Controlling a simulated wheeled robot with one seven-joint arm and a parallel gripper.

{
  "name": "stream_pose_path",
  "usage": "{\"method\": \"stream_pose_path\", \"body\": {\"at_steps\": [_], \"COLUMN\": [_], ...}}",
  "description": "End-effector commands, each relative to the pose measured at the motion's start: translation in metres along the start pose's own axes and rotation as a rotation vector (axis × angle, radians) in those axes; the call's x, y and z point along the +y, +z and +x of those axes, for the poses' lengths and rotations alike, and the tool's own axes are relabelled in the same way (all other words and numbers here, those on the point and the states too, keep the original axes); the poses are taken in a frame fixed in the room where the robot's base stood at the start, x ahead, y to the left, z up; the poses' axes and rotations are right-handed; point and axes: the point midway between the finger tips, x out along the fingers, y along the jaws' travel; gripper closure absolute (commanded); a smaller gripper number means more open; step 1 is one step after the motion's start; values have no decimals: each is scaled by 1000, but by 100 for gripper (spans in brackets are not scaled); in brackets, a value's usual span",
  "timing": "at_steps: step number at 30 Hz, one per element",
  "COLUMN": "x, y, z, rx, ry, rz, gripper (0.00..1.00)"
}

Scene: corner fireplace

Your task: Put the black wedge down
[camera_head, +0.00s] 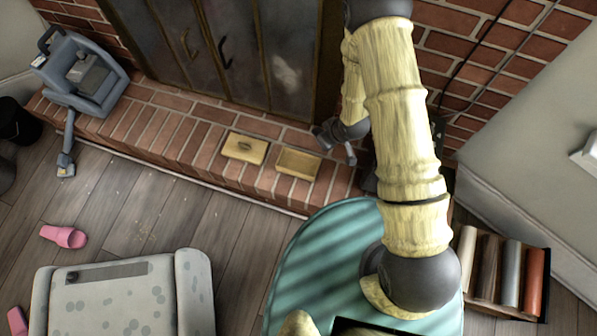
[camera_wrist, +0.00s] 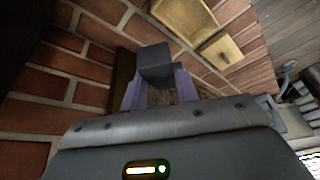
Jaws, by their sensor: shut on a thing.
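The black wedge (camera_wrist: 155,62) shows in the wrist view as a dark block between the fingertips of my gripper (camera_wrist: 157,82). My gripper is shut on it. In the head view my gripper (camera_head: 337,142) is over the brick hearth (camera_head: 190,137), right of an open wooden box (camera_head: 298,163). The wedge cannot be made out in the head view. The wrist view shows brick close around the held wedge. I cannot tell whether the wedge touches the hearth.
A wooden box with a dark slot-like mark (camera_head: 245,148) sits left of the open box. Dark fireplace doors (camera_head: 235,50) stand behind. A blue-grey device (camera_head: 82,75) is at the hearth's left end. A teal rounded surface (camera_head: 320,255) is in front. Brick between device and boxes is clear.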

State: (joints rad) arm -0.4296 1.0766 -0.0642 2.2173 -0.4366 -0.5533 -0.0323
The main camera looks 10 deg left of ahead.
Motion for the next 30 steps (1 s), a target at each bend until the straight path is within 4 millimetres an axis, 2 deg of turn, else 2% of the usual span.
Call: {"method": "stream_pose_path", "body": {"at_steps": [1,21,26,30], "x": [-4,-50,-56,-59], "y": [3,2,1,0], "z": [17,98,107,106], "rx": [3,4,2,1], "ry": [-12,-197,-230,-241], "rz": [-32,-480,-557,-585], "gripper": [92,92,92,92]}}
